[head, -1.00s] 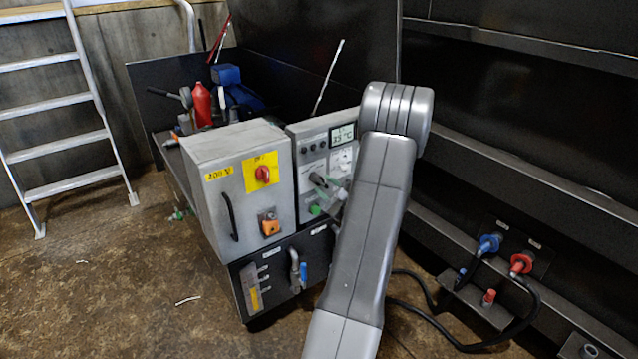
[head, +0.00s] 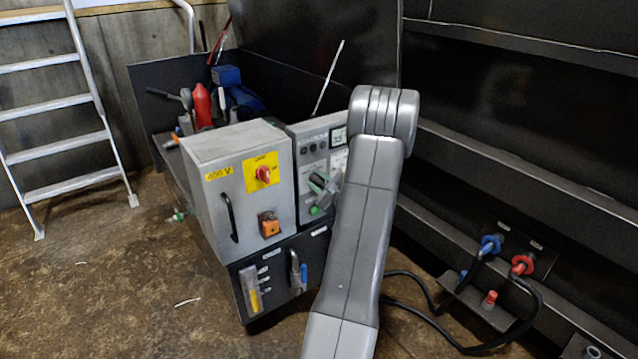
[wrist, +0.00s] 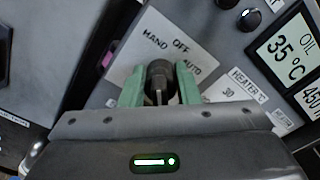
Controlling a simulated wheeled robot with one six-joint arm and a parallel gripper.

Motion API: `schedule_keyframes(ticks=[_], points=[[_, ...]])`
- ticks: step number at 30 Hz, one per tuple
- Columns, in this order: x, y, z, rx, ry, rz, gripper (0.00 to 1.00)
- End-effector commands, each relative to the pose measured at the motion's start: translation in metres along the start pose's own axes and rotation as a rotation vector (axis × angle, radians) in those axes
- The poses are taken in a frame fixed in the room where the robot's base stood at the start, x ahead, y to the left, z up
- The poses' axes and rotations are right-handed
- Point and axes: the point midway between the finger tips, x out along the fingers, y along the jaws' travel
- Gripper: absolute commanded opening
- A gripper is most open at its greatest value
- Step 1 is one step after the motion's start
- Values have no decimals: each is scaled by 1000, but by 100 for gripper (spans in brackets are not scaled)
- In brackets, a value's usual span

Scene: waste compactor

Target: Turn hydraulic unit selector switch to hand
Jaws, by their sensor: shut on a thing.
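The black selector switch (wrist: 158,80) sits on the grey control panel, under a pale label plate (wrist: 140,50) reading HAND at left, OFF in the middle and AUTO at right. My gripper (wrist: 158,86) is shut on the switch, with one green finger on each side of it. The fingers and my gripper body hide part of the knob, so I cannot tell exactly which position it points to. In the head view my gripper (head: 319,183) is at the panel front, partly behind my arm. The switch is not clear there.
An oil display (wrist: 290,48) and a HEATER label (wrist: 250,85) lie right of the switch. A grey cabinet (head: 215,165) with a red rotary switch (head: 263,174) stands left of the panel. Black shelving and hoses are at right.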

Motion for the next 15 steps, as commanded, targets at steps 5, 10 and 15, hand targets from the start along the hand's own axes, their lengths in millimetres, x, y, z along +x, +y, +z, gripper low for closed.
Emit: schedule_keyframes(ticks=[5, 10, 15], points=[[0, 3, -3, -48, 0, -1, 6], [0, 1, -1, -68, 1, 0, 6], [0, 1, 0, -67, 1, 1, 6]])
